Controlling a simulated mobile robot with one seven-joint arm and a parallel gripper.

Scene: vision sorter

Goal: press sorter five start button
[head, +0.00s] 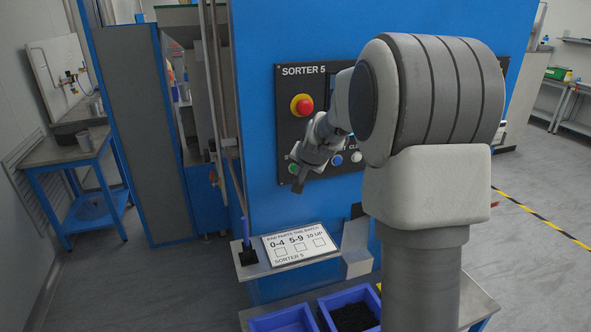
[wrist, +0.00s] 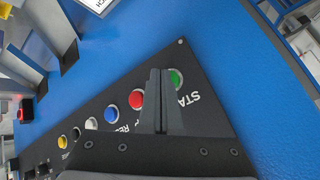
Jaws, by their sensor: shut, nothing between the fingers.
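The black SORTER 5 control panel (head: 290,75) is on the blue machine front. The green start button (wrist: 176,79) is at the panel's end in the wrist view, beside lettering that reads "STA". My gripper (wrist: 160,72) is shut and empty, its fingertips right beside the green button and partly covering it. I cannot tell whether they touch it. In the head view my gripper (head: 298,186) is in front of the panel's lower left corner, and the green button (head: 293,168) shows just by it.
A red button (wrist: 137,99), a blue button (wrist: 111,115) and a yellow button (wrist: 62,142) run along the same row. A red emergency stop (head: 302,105) is above. Below are a sign (head: 299,244) on a shelf and blue bins (head: 283,320).

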